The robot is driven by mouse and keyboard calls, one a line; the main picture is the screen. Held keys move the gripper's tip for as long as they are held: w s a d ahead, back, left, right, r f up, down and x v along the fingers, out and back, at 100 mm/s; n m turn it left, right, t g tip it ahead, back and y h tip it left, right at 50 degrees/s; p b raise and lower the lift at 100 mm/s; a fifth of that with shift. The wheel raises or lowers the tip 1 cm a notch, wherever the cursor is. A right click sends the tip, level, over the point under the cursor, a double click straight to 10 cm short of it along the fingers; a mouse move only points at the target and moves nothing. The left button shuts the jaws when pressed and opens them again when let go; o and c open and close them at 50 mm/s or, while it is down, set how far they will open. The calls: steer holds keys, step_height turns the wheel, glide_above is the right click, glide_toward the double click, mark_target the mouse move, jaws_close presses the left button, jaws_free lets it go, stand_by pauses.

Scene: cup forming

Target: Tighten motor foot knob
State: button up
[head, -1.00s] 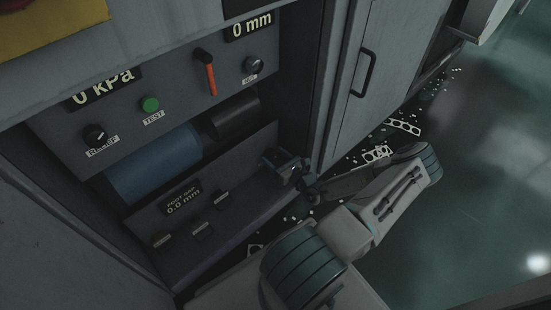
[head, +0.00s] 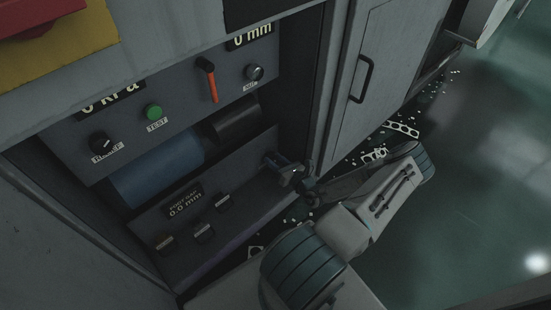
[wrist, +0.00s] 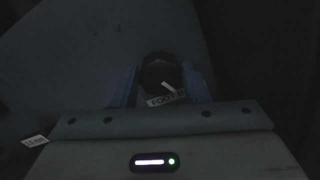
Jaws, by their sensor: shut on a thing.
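My gripper (head: 272,163) is at the right end of the lower dark panel (head: 237,229). In the wrist view, the blue fingers of my gripper (wrist: 162,84) are shut on a dark round knob (wrist: 158,68), one finger on each side. A pale pointer mark and a label (wrist: 160,101) starting with "FOO" show by it; the rest of the label is hard to read. In the head view my gripper hides this knob. The foot gap display (head: 185,205) on the lower panel reads 0.0 mm.
Above are a blue motor cylinder (head: 157,174), a green test button (head: 153,111) and a red-orange lever (head: 212,86). A cabinet door with a handle (head: 363,78) stands right; scraps (head: 402,129) lie on the floor.

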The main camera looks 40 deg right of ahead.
steer(key=m+p, duration=0.2)
steer(key=m, duration=0.2)
steer(key=shift+m, duration=0.3)
steer(key=m, duration=0.3)
steer(key=shift+m, duration=0.4)
steer(key=m, duration=0.4)
steer(key=shift+f+p, duration=0.15)
steer(key=shift+p, duration=0.15)
steer(key=shift+m, duration=2.1)
steer(key=o, duration=1)
steer(key=shift+d, duration=0.1)
steer(key=shift+c, duration=0.2)
steer(key=shift+s, duration=0.1)
